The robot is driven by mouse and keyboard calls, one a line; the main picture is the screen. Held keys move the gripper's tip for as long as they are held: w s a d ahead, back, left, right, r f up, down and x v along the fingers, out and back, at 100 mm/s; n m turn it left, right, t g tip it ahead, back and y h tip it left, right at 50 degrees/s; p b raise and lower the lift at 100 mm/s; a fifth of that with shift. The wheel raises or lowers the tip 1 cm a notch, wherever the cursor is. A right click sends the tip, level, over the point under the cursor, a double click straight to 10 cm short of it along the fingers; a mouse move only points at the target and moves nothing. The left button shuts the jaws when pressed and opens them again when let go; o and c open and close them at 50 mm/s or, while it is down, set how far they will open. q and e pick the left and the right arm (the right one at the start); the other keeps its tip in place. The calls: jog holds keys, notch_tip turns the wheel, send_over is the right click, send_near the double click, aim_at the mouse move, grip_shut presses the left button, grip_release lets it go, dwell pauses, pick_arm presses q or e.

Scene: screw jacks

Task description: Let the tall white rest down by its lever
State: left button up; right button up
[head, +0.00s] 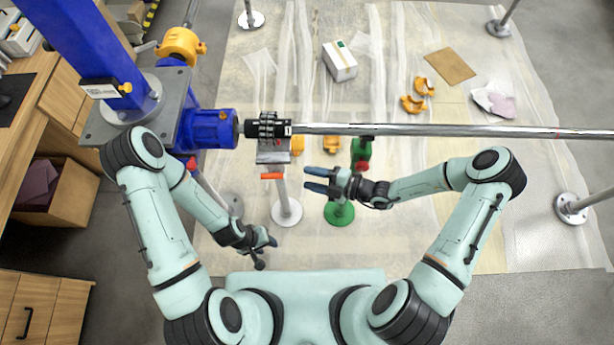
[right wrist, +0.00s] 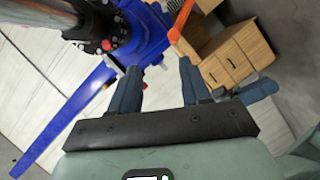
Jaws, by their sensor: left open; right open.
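The tall white rest (head: 284,198) stands on a round white base under the pipe. A grey plate (head: 273,157) tops it, just below the dark coupling; whether they touch I cannot tell. Its orange lever (head: 271,176) sticks out below the plate, and an orange bar, seemingly this lever, shows in the right wrist view (right wrist: 181,22). My right gripper (head: 306,186) is open and empty, to the right of the lever and apart from it, fingers pointing left. Its fingers also show in the right wrist view (right wrist: 158,80). My left gripper (head: 268,250) is open, low and left of the rest's base.
A long steel pipe (head: 420,130) runs right from a blue flanged fitting (head: 208,129). A green rest (head: 340,212) stands right of the white one, partly behind my right gripper. A white box (head: 340,62) and orange parts (head: 413,104) lie on the sheeted floor. Wooden drawers (head: 45,310) stand left.

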jog(key=shift+s+d+r, duration=0.15)
jog(key=shift+d, duration=0.2)
dwell(0.3)
jog(key=v, duration=1.3)
jog(key=shift+d, duration=0.15)
jog(key=s+a+f+m+g+h, duration=0.1)
jog(key=s+f+m+h, duration=0.4)
jog(key=m, duration=0.9)
jog(key=s+a+f+m+g+h, duration=0.2)
jog(key=s+f+m+g+h, duration=0.2)
jog(key=m, duration=1.1)
jog(key=s+f+h, duration=0.1)
jog(key=s+f, duration=0.2)
jog(key=f, duration=0.3)
jog(key=shift+a+f+m+g+h, duration=0.3)
jog(key=shift+h, duration=0.1)
